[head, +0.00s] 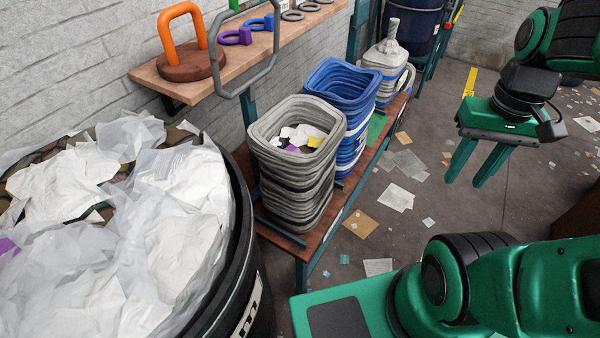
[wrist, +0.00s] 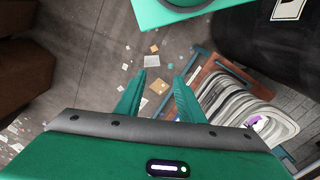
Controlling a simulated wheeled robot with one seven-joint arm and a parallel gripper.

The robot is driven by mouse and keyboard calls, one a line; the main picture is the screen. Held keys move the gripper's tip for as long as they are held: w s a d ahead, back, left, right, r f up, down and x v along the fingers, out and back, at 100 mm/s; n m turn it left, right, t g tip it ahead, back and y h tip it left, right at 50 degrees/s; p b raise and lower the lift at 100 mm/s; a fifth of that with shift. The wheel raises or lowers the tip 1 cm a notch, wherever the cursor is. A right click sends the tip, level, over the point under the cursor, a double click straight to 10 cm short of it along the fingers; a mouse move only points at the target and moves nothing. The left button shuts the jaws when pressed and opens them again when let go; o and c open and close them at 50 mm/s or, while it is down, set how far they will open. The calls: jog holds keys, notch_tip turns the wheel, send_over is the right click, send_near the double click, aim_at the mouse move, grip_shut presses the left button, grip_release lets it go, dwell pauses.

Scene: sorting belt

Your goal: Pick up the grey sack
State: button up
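A grey sack (head: 388,58) with a gathered, upright neck stands at the far end of the low wooden bench (head: 398,112), behind the blue bins. Its lower part is partly hidden by the blue bins in front. I cannot make it out in the wrist view. My gripper (head: 463,184) hangs over the open floor to the right of the bench, fingers pointing down, apart from the sack. In the wrist view my gripper (wrist: 159,76) has its two green fingers apart with only floor and scattered scraps between them. It is open and empty.
Stacked grey bins (head: 290,180) with scraps inside and stacked blue bins (head: 345,85) stand on the bench. A dark barrel (head: 245,235) full of white plastic is at left. A wall shelf (head: 240,60) holds an orange-handled weight (head: 190,55). Littered floor (head: 430,215) lies right.

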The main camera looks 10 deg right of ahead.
jog(key=w+a+n, duration=0.2)
jog(key=w+n, duration=0.7)
jog(key=n+t, duration=0.2)
jog(key=n, duration=2.2)
send_over(330, 137)
notch_tip(330, 137, down, 4)
jog(key=f, duration=0.5)
jog(key=shift+w+d+f, duration=0.1)
jog(key=shift+w+d, duration=0.05)
jog(key=shift+d, duration=0.1)
jog(key=f, duration=0.4)
jog(key=shift+a+f, duration=0.25)
jog(key=shift+w+f, duration=0.1)
jog(key=shift+f, duration=0.4)
grip_shut()
jog(key=shift+w+r, duration=0.1)
jog(key=shift+r, duration=0.05)
